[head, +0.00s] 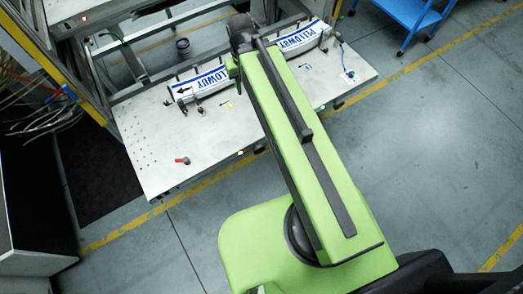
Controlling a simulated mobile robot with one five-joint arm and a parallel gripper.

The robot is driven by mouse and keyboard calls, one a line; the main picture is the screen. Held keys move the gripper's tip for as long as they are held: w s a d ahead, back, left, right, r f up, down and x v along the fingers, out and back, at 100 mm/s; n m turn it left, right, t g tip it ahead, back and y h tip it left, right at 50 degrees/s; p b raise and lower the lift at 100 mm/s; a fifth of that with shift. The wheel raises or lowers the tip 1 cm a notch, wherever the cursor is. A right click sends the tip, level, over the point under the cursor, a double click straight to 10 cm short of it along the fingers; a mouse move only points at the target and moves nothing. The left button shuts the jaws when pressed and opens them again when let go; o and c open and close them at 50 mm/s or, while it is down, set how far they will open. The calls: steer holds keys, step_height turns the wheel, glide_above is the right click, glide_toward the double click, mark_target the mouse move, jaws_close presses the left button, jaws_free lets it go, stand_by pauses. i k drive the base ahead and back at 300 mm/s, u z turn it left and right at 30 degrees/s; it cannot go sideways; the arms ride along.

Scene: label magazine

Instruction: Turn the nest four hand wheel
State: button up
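My green arm reaches from the bottom right up across the white table (130,130). Its far end is a dark joint at the table's back edge. My gripper is hidden behind the arm, so its fingers do not show. Label strips with blue lettering lie along the back of the table, one left of the arm (203,84) and one right of it (303,38). Small dark knobs (200,110) sit along the front of the left strip. I cannot make out which part is the nest four hand wheel; it may be behind my arm.
A red-handled part (182,160) lies on the table's left half. A small white box with a blue button (349,74) is at the right end. A metal frame with cables (45,115) stands left. A blue cart (410,15) is top right. Floor at right is clear.

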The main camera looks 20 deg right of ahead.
mark_target(258, 149)
steer(key=z, duration=1.75)
steer(key=k, duration=2.15)
steer(key=u, duration=1.7)
steer(key=i, duration=1)
